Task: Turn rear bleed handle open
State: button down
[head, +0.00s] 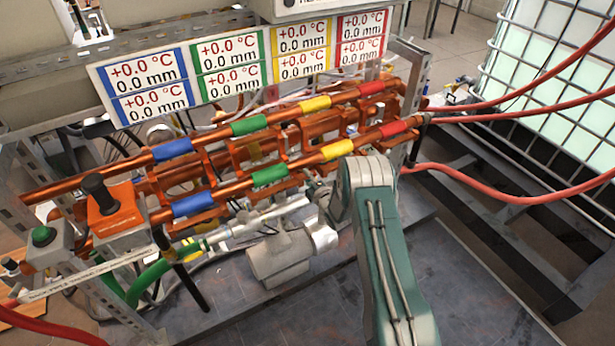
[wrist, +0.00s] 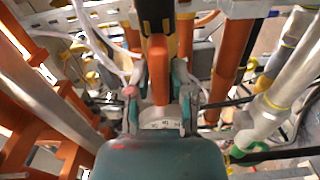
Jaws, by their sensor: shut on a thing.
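In the wrist view, an orange handle (wrist: 158,70) stands upright between the two teal fingers of my gripper (wrist: 160,100). My gripper is shut on it. A black and yellow part (wrist: 157,16) shows at the far end of the handle. I cannot tell from these frames how far the handle is turned, or confirm that it is the rear one. In the head view, my teal arm reaches to the copper pipe rack, and the handle and fingertips are hidden there.
Copper pipes with coloured bands (head: 270,175) run close to my arm. A display panel (head: 240,65) hangs above them. A grey cylindrical motor or pump (head: 280,258) sits below. Red hoses (head: 520,190) cross at the right. A control box with a black knob (head: 115,215) stands left.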

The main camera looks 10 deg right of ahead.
jog(key=shift+s+a+f, duration=0.1)
jog(key=shift+a+f, duration=0.1)
jog(key=c, duration=0.6)
grip_release()
jog(key=shift+a, duration=0.1)
jog(key=shift+r, duration=0.1)
jog(key=shift+s+d, duration=0.2)
jog(key=shift+d, duration=0.05)
jog(key=v, duration=1.1)
jog(key=shift+s+a, duration=0.1)
jog(key=shift+s, duration=0.05)
jog(key=shift+s, duration=0.1)
